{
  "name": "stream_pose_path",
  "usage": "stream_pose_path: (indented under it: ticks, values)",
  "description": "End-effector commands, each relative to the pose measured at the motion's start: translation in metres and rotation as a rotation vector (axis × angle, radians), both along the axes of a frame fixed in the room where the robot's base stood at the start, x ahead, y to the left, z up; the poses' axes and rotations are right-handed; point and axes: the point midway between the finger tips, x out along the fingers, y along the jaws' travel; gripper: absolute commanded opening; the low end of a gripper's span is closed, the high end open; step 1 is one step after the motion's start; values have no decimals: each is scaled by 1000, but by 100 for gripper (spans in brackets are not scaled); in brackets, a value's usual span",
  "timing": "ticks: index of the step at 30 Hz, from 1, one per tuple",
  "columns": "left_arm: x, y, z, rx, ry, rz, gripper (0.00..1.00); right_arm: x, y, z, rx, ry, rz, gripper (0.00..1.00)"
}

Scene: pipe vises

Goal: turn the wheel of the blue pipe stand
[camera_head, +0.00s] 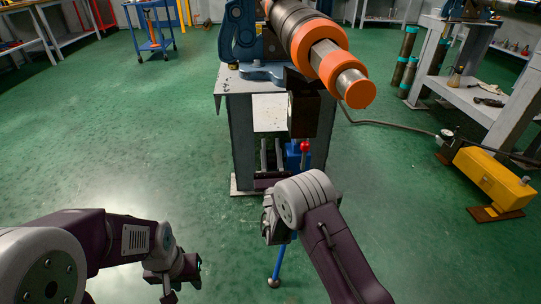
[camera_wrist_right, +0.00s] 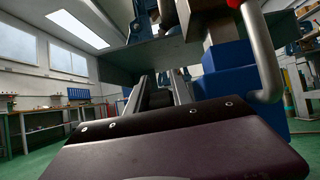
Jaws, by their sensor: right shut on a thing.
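The blue pipe stand (camera_head: 292,158) is in front of the grey bench, with a red knob (camera_head: 305,146) on top and a blue leg (camera_head: 279,256) reaching the floor. My right gripper (camera_head: 272,182) is at the stand's upper part, just left of and below the knob. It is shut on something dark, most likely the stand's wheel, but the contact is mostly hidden. In the right wrist view, the blue body (camera_wrist_right: 232,85) and a bent grey bar (camera_wrist_right: 262,55) are right of the fingers (camera_wrist_right: 160,92). My left gripper (camera_head: 188,275) is low at left, away from the stand; its opening is unclear.
The grey bench (camera_head: 241,140) carries a blue vise (camera_head: 238,35) and a pipe with orange collars (camera_head: 325,52) jutting toward me above the stand. A yellow pump unit (camera_head: 492,180) with a hose is on the floor at right.

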Motion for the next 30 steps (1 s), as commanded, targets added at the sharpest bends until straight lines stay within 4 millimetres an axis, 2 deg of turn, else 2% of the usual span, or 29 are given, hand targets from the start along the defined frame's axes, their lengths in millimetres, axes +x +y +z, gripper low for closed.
stream_pose_path:
  ticks: [1,4,19,20,30]
  values:
    - [0,0,-6,0,0,0,36,-1,0,-5,-2,-9,-1,0]
    - [0,0,-9,0,0,0,36,-1,0,-4,-2,-30,0,0]
    - [0,0,-10,0,0,0,36,-2,0,-2,-4,-46,0,0]
    - [0,0,-10,0,0,0,36,-2,0,-2,-4,-46,0,36]
    - [0,0,-12,0,0,0,36,-2,1,-3,-2,-49,0,36]
